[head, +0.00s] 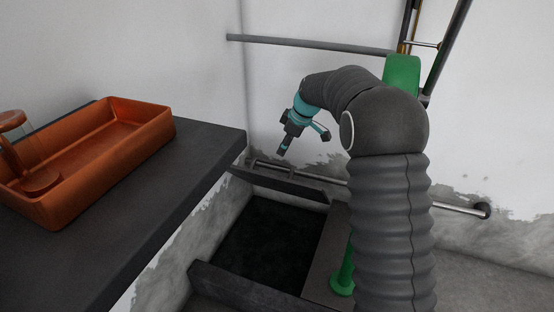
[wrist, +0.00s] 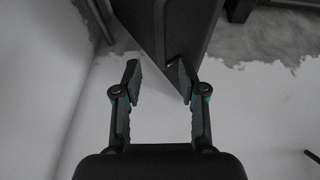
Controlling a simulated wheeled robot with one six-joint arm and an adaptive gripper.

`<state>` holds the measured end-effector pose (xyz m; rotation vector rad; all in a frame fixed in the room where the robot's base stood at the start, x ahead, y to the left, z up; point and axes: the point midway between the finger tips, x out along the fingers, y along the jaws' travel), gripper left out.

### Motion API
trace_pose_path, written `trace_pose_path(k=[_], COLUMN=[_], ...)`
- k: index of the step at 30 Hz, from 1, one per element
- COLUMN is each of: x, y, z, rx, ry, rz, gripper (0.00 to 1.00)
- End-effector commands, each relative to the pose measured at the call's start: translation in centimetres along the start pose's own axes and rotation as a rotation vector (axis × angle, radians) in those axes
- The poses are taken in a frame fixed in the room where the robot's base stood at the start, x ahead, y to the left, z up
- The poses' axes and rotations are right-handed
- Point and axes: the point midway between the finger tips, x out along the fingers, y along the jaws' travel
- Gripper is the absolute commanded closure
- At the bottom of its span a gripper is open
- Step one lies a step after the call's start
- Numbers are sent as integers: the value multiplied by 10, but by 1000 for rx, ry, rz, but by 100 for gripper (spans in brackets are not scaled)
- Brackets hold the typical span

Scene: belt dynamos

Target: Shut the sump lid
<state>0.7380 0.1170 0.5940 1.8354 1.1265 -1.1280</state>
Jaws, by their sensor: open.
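The sump is a dark square pit (head: 265,245) in the floor, and its opening is uncovered. A dark narrow panel (head: 280,187), which looks like the raised lid seen nearly edge-on, stands at the pit's far side near the back wall. My gripper (head: 284,151) is above and behind this panel, pointing down, its jaws apart and empty. In the wrist view my gripper (wrist: 160,78) is open, with a dark flat panel (wrist: 185,30) just beyond the fingertips, probably the lid. I cannot tell whether the right finger touches it.
A dark bench (head: 190,170) at the left holds an orange tray (head: 150,122). A metal pipe (head: 455,207) runs low along the back wall, and a grey bar (head: 310,44) runs higher up. A green post (head: 345,275) stands right of the pit, partly hidden by my arm.

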Motion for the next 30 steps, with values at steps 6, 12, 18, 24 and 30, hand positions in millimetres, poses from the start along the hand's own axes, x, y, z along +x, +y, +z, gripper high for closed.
trace_pose_path(k=[6,12,18,24,30], x=[42,67,77,77,77], y=[-1,-2,-2,-2,-2], z=[-1,-2,-3,-3,-3], rx=[-1,-3,-3,-4,-4], ry=[-1,0,1,1,1], rz=[-3,-2,-1,-1,-1], gripper=[59,59,59,59,94])
